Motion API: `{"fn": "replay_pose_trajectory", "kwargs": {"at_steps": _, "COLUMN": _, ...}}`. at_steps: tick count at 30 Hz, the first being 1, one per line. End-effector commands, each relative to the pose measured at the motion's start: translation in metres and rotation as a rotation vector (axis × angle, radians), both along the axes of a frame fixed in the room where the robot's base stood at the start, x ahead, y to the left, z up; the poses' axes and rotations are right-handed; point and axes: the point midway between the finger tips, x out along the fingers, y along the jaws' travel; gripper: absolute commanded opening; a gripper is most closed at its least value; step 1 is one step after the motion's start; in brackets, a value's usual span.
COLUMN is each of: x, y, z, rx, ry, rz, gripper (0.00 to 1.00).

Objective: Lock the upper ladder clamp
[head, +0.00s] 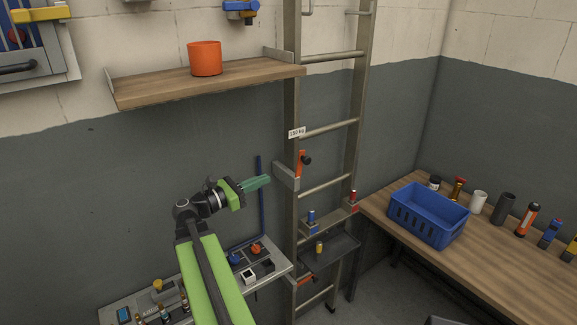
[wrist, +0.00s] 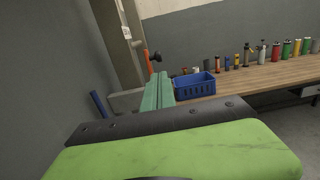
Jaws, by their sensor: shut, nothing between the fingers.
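The ladder (head: 360,100) stands against the wall, and its left rail carries the upper ladder clamp (head: 301,165). The clamp has an orange lever standing nearly upright with a dark knob, beside a grey bracket (head: 286,175). In the wrist view the orange lever (wrist: 149,63) shows just beyond my fingertips, its lower part hidden behind them. My gripper (head: 268,181) has green fingers, shut and empty, pointing right toward the bracket, a little left of and below the lever. The fingers also show in the wrist view (wrist: 158,78). I cannot tell whether they touch anything.
A second orange lever (head: 306,280) sits lower on the ladder. A wooden shelf (head: 150,89) with an orange cup (head: 205,58) hangs above my arm. A blue crate (head: 428,215) and several bottles and tools stand on the bench (head: 500,265) at right. A blue bar (head: 260,200) stands behind my gripper.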

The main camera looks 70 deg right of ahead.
Motion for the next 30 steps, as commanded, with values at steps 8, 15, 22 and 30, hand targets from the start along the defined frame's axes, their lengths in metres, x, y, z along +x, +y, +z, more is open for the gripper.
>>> {"fn": "replay_pose_trajectory", "kwargs": {"at_steps": 8, "x": -0.02, "y": -0.033, "z": 0.003, "rx": 0.0, "ry": -0.001, "rz": 0.003, "gripper": 0.0}}
{"fn": "replay_pose_trajectory", "kwargs": {"at_steps": 15, "x": -0.047, "y": -0.077, "z": 0.005, "rx": 0.0, "ry": -0.002, "rz": 0.005, "gripper": 0.0}}
{"fn": "replay_pose_trajectory", "kwargs": {"at_steps": 22, "x": -0.065, "y": -0.106, "z": 0.006, "rx": 0.0, "ry": -0.002, "rz": 0.008, "gripper": 0.0}}
{"fn": "replay_pose_trajectory", "kwargs": {"at_steps": 30, "x": -0.07, "y": -0.112, "z": 0.007, "rx": 0.0, "ry": -0.002, "rz": 0.011, "gripper": 0.0}}
